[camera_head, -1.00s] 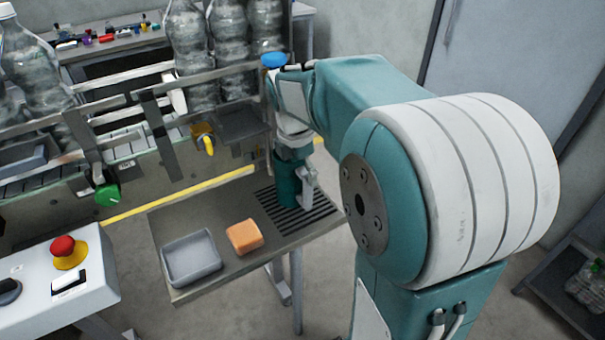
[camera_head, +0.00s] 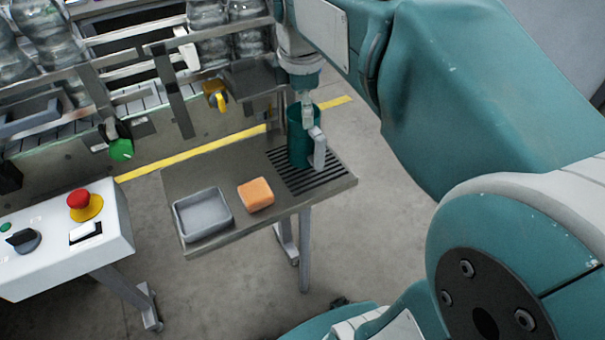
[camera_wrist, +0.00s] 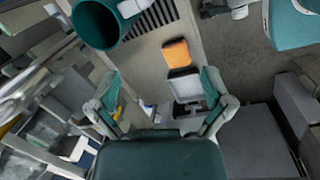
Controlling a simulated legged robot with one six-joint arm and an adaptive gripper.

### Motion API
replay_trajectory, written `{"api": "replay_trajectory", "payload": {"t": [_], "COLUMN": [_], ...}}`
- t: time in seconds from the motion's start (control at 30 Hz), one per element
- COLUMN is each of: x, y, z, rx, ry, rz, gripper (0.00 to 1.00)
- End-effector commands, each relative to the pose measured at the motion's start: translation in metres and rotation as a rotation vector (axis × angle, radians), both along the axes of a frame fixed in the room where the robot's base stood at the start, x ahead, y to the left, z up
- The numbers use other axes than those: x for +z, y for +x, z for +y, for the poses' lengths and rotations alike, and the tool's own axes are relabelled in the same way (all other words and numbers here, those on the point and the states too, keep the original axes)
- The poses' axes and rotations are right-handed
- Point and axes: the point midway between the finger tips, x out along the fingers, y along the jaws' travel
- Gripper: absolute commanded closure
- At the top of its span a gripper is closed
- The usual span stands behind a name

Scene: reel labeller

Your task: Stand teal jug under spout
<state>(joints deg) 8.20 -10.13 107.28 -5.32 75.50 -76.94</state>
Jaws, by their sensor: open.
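The teal jug (camera_head: 298,140) stands upright on the slatted grate (camera_head: 328,179) at the right end of a metal shelf, its pale handle toward the right front. In the wrist view the jug's open mouth (camera_wrist: 97,22) shows at the top left, outside the space between my fingers. My gripper (camera_wrist: 160,85) is open and empty, its two fingers wide apart. In the head view my arm's end is just above and partly in front of the jug. A yellow tap-like fitting (camera_head: 216,95), perhaps the spout, is on the machine to the left of the jug.
An orange block (camera_head: 256,194) and a grey tray (camera_head: 203,234) are on the shelf (camera_head: 185,180), left of the grate. A white control box (camera_head: 60,250) with a red button (camera_head: 80,199) stands at the lower left. Rails and large clear bottles (camera_head: 45,40) are behind.

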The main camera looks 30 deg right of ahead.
Motion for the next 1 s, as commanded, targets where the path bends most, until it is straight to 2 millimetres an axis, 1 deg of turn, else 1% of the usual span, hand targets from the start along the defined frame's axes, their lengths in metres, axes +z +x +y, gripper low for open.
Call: {"api": "replay_trajectory", "payload": {"t": [0.03,0.2,0.4,0.5,0.6,0.7,1.0], "x": [-0.002,-0.016,-0.042,-0.056,-0.066,-0.071,-0.072], "y": [-0.013,-0.050,-0.092,-0.108,-0.118,-0.122,-0.122], "z": [0.008,0.031,0.054,0.062,0.066,0.068,0.068], "rx": [-0.085,-0.417,-0.803,-0.967,-1.081,-1.137,-1.149], "ry": [0.017,0.111,0.275,0.361,0.422,0.454,0.458], "rz": [-0.043,-0.183,-0.319,-0.362,-0.385,-0.394,-0.394], "gripper": [0.00,0.00,0.00,0.00,0.00,0.00,0.00]}}
